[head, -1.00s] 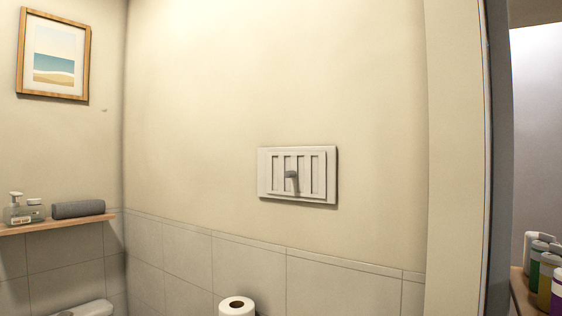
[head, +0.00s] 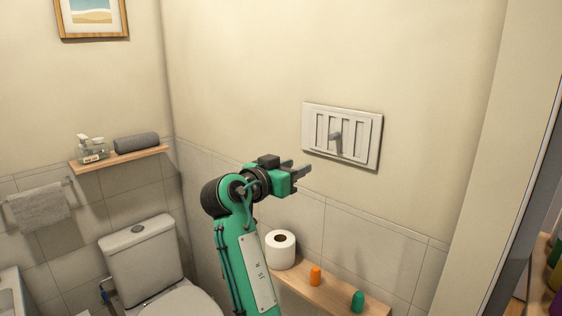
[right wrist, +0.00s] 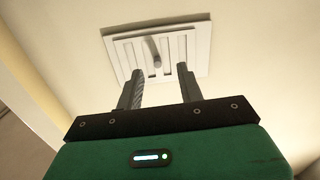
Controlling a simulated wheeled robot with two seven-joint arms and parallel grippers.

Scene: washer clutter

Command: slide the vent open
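The vent (head: 361,140) is a white rectangular plate with vertical slots on the cream wall, right of centre in the head view. A small grey knob (head: 336,139) sticks out near its middle. My right gripper (head: 304,169) is left of and below the vent, apart from it, its fingers pointing toward the right. In the right wrist view the gripper (right wrist: 160,72) has its two fingers spread with nothing between them. The vent (right wrist: 199,45) and its knob (right wrist: 156,60) show beyond the fingertips. My left gripper is not in view.
A toilet (head: 145,255) stands at left. The wall around the vent is clear.

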